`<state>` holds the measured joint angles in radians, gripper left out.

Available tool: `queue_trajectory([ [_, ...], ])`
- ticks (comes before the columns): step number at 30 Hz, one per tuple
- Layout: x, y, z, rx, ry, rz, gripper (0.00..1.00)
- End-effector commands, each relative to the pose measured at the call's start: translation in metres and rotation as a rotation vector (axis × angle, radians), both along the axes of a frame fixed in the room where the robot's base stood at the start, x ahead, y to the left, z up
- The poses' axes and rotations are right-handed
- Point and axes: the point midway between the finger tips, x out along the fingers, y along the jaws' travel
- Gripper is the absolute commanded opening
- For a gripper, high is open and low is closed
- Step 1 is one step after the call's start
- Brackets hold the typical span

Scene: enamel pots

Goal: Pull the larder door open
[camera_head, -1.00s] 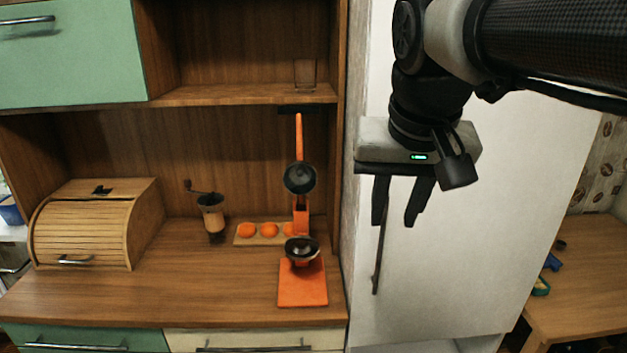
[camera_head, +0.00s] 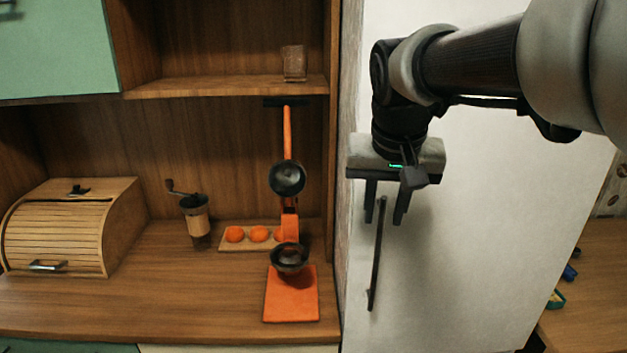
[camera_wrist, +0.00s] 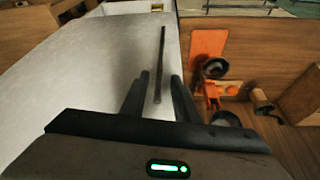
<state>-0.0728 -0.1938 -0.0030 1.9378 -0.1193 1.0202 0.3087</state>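The larder door (camera_head: 470,230) is a tall white panel at the right of the wooden cabinet in the head view, and it looks shut. Its handle (camera_head: 376,265) is a thin dark upright bar near the door's left edge. My gripper (camera_head: 384,215) is at the upper end of the handle, with its fingers pointing down and apart. In the wrist view, the handle (camera_wrist: 160,62) runs between the two open fingers (camera_wrist: 157,92) and beyond their tips. I cannot tell whether a finger touches it.
An orange juicer (camera_head: 290,290) stands on the wooden counter left of the door. A coffee grinder (camera_head: 196,218), a board with oranges (camera_head: 250,240) and a bread box (camera_head: 75,225) are further left. A wooden table (camera_head: 600,290) stands at the right.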

Motion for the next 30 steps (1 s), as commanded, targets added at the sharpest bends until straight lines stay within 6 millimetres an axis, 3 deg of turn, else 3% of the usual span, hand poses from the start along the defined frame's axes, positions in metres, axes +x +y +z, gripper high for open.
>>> queue_trajectory([
  [3, 0.009, -0.002, -0.027, 0.0, 0.005, 0.0, 0.28],
  [9, 0.022, -0.005, -0.057, 0.0, 0.004, -0.001, 0.28],
  [15, 0.028, -0.006, -0.07, 0.001, 0.001, -0.001, 0.28],
  [24, 0.029, -0.006, -0.071, 0.0, 0.0, -0.001, 0.28],
  [29, 0.029, -0.006, -0.071, 0.0, 0.0, 0.0, 0.01],
  [30, 0.029, -0.006, -0.071, 0.0, 0.0, 0.0, 0.0],
])
